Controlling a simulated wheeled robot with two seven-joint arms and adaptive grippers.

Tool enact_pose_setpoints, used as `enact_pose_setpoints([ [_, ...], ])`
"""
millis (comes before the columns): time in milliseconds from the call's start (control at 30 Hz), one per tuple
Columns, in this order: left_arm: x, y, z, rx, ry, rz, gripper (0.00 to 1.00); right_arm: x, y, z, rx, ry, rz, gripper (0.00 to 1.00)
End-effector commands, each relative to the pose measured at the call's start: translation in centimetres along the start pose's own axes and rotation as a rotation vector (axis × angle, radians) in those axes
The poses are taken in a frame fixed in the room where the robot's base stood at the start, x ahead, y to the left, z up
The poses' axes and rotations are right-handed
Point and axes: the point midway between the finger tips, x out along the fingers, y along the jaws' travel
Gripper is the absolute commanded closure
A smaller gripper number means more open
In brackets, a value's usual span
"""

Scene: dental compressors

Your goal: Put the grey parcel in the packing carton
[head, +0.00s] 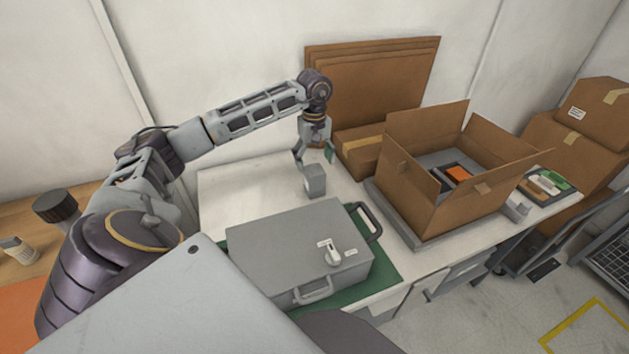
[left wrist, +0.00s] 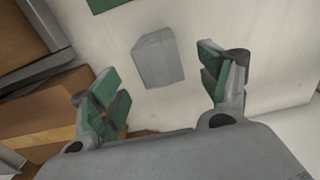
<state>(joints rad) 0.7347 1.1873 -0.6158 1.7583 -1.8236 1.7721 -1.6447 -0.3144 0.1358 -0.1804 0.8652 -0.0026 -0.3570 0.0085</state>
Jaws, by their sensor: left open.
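The grey parcel (head: 314,180) is a small box standing on the white bench, behind the large grey case. It also shows in the left wrist view (left wrist: 157,59), ahead of and between the fingers. My left gripper (head: 315,158) is open, just above and behind the parcel, with its green-padded fingers (left wrist: 160,85) apart and nothing between them. The packing carton (head: 425,195) stands open on the right part of the bench, flaps up. Inside it I see a grey item and an orange-topped item. My right gripper is not in view.
A large grey case (head: 285,245) with handles lies on a green mat (head: 388,272) in front of the parcel. A closed brown box (head: 362,150) and flat cardboard sheets (head: 385,75) stand behind the carton. Small coloured items (head: 548,182) lie right of it.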

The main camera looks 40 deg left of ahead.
Motion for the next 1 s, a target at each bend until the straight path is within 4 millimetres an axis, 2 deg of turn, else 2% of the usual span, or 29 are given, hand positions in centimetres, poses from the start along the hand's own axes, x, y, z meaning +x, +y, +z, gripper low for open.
enact_pose_setpoints([
  [100,1.6,0.0,0.1,0.000,-0.002,-0.002,0.23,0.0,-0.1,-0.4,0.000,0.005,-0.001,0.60],
  [300,3.2,0.0,0.0,0.000,0.000,0.000,0.23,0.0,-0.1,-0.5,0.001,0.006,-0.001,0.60],
  [767,3.6,0.0,0.0,0.000,-0.001,0.001,0.23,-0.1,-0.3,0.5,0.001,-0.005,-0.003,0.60],
  [1000,5.5,0.1,-0.1,-0.001,-0.002,-0.002,0.23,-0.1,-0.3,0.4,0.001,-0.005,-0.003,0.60],
])
